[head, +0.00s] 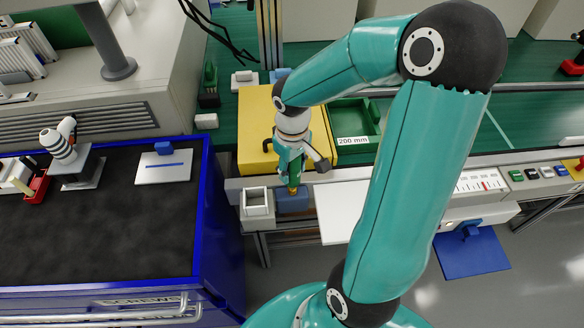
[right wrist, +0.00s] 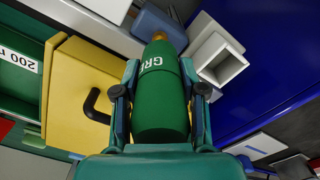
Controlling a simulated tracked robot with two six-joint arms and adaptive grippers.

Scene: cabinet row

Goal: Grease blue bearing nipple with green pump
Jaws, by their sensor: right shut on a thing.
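The green pump (right wrist: 160,95) is a green cylinder with white lettering and a brass-coloured tip. My right gripper (right wrist: 160,88) is shut on its sides. In the head view the pump (head: 295,168) hangs from my right gripper (head: 292,158), tip down, in front of the yellow box. The blue bearing block (head: 292,202) is right below the tip, at the conveyor's near edge; it also shows in the wrist view (right wrist: 157,24). The tip overlaps the block in both views, and I cannot tell whether they touch. The nipple is not visible. My left gripper is out of view.
A white hollow block (head: 257,208) stands just left of the blue one. The yellow box (head: 254,130) with a black handle and a green bin (head: 352,120) are behind. A blue-edged cabinet (head: 215,225) with a dark top stands at left.

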